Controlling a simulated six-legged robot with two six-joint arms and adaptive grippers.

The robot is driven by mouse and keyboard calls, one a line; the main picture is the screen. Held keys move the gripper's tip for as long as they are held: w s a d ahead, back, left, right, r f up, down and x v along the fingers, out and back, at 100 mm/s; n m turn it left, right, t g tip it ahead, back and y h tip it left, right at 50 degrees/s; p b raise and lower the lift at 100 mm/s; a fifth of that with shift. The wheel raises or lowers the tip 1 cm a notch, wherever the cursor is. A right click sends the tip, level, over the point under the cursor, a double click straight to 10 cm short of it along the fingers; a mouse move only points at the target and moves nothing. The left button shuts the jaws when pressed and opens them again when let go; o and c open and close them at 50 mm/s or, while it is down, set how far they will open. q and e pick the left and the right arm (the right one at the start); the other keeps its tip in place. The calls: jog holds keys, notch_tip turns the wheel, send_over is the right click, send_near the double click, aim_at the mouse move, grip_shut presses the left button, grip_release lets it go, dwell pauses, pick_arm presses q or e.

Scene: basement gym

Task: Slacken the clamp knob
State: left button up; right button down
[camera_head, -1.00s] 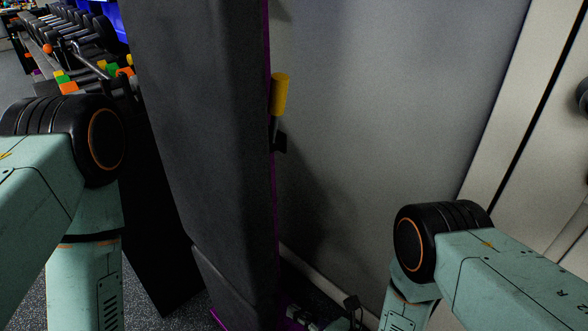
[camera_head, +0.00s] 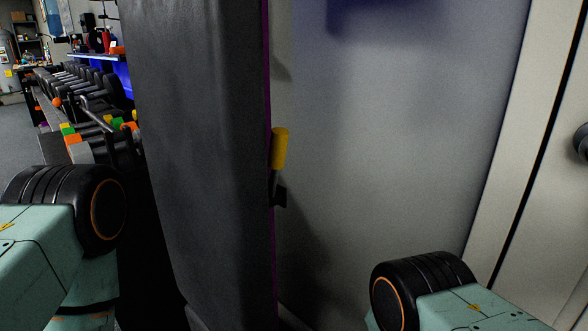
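A yellow cylindrical handle (camera_head: 279,148) on a dark stem stands upright at the right edge of a tall dark padded panel (camera_head: 205,150). It may be the clamp knob; I cannot tell for sure. A small black block (camera_head: 280,196) sits just below it. My two arms come in low at the left and right, both well apart from the handle. Neither gripper is in the picture.
A grey wall (camera_head: 390,130) is behind the panel, with a pale door (camera_head: 555,190) at the right. A dumbbell rack (camera_head: 85,95) with coloured blocks stands at the left. Open space lies between the handle and my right arm.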

jog(key=shift+f, duration=0.3)
dwell(0.5)
jog(key=shift+w+d+f+b, duration=0.1)
jog(key=shift+w+d+b, duration=0.15)
jog(key=shift+b, duration=0.15)
jog(key=shift+w+d+f, duration=0.15)
jog(key=shift+d, duration=0.05)
jog(key=shift+w+d+f+b, duration=0.2)
jog(key=shift+w+d+b, duration=0.05)
jog(key=shift+b, duration=0.2)
jog(key=shift+w+d+f, duration=0.1)
jog(key=shift+d+f, duration=0.05)
jog(key=shift+f, duration=0.2)
jog(key=shift+w+d+r, duration=0.1)
dwell(0.4)
jog(key=shift+f+p+v, duration=0.2)
jog(key=shift+p+v, duration=0.55)
jog(key=shift+v, duration=0.75)
jog(key=shift+f+p+v, duration=0.2)
jog(key=shift+p+v, duration=0.55)
jog(key=shift+v, duration=0.7)
